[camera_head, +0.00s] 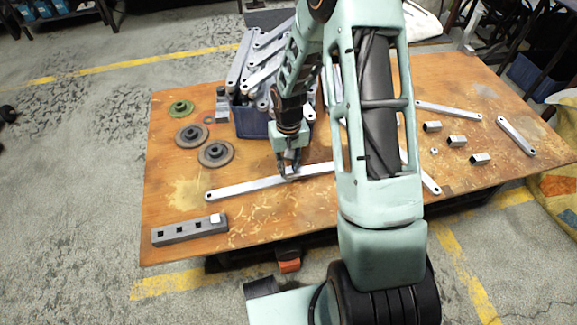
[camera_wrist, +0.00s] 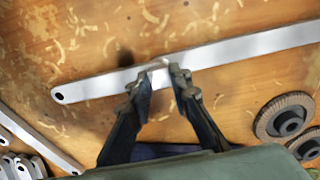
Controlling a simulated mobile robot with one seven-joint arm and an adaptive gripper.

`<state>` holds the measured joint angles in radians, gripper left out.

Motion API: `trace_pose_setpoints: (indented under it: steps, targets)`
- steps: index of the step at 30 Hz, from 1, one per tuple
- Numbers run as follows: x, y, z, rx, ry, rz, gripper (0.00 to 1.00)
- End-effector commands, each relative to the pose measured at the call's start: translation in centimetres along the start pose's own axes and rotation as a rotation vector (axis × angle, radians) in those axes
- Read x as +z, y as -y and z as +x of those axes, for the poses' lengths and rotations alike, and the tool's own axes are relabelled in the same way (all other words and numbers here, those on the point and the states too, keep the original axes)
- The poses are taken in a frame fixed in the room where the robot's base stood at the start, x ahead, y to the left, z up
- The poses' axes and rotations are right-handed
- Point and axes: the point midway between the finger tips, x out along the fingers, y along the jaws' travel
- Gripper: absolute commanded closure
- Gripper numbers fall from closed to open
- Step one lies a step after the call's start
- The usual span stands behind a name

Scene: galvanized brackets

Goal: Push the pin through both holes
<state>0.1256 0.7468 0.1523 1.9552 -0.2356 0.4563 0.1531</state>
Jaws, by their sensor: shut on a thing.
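My gripper (camera_head: 289,172) points down over a long flat metal bar (camera_head: 240,188) lying on the wooden table. In the wrist view, its two fingertips (camera_wrist: 156,79) stand apart along the bar (camera_wrist: 95,88), with a small bright metal piece (camera_wrist: 160,73) between them. The fingers are shut on this piece, right at the bar. I cannot tell if it is the pin, or if it touches the bar. The bar's left end has a round hole. A grey block (camera_head: 190,230) with several square openings lies at the front left, with a pale square piece (camera_head: 215,218) at its right end.
A blue bin (camera_head: 247,124) full of metal bars stands behind my gripper. Loose bars (camera_head: 448,110) and small square tubes (camera_head: 457,141) lie at the right. The table's front middle is clear.

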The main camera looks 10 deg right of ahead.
Motion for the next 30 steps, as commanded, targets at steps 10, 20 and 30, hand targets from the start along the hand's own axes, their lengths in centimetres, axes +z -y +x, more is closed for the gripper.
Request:
trace_pose_setpoints:
  steps: [10,20,30]
  targets:
    - [0.0,0.0,0.0,0.000,0.000,0.000,0.66]
    - [0.0,0.0,-0.1,0.000,0.000,0.000,0.61]
    - [-0.1,-0.1,-4.5,0.001,-0.005,0.002,0.61]
